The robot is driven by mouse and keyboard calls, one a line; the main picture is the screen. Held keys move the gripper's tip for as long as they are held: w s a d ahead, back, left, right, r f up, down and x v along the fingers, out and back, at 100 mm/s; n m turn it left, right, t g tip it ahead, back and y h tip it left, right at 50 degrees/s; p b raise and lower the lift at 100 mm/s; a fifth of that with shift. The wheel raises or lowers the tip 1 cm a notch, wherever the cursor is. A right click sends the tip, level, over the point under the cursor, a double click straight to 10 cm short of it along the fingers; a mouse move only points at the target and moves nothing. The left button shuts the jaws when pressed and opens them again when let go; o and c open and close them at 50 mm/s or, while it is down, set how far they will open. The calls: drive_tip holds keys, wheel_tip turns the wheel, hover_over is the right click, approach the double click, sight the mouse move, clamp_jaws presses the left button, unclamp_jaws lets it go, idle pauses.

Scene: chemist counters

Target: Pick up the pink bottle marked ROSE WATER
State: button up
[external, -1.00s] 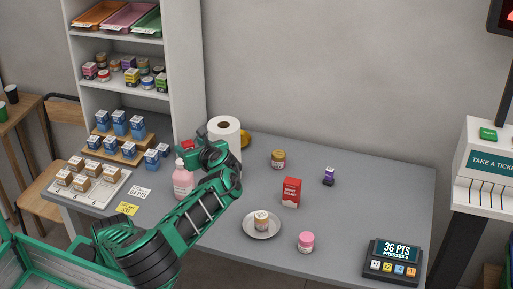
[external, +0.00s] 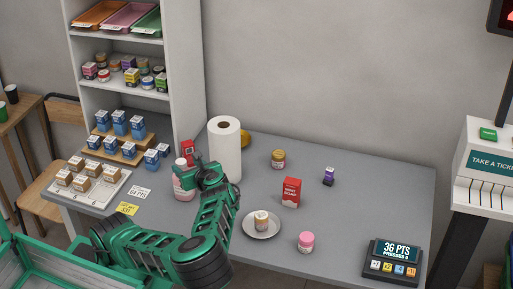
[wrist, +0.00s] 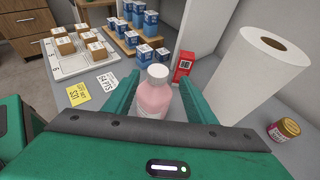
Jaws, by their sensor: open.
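The pink bottle (wrist: 154,98) with a white cap stands upright on the grey counter. In the wrist view it sits between the two green fingers of my gripper (wrist: 151,88), which are open on either side of it. No label text can be read on it. In the external view the pink bottle (external: 180,187) is partly hidden behind my gripper (external: 190,171).
A paper towel roll (wrist: 262,70) stands close on the right. A red box (wrist: 183,66) stands just behind the bottle. Price cards (wrist: 78,94) lie to the left, near a white numbered tray (wrist: 79,66). Blue boxes (wrist: 139,18) stand behind.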

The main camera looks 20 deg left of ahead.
sight(183, 165)
drive_tip(key=x, duration=0.3)
drive_tip(key=shift+a, duration=0.3)
drive_tip(key=shift+x, duration=0.95)
drive_tip(key=shift+d+f, duration=0.1)
clamp_jaws()
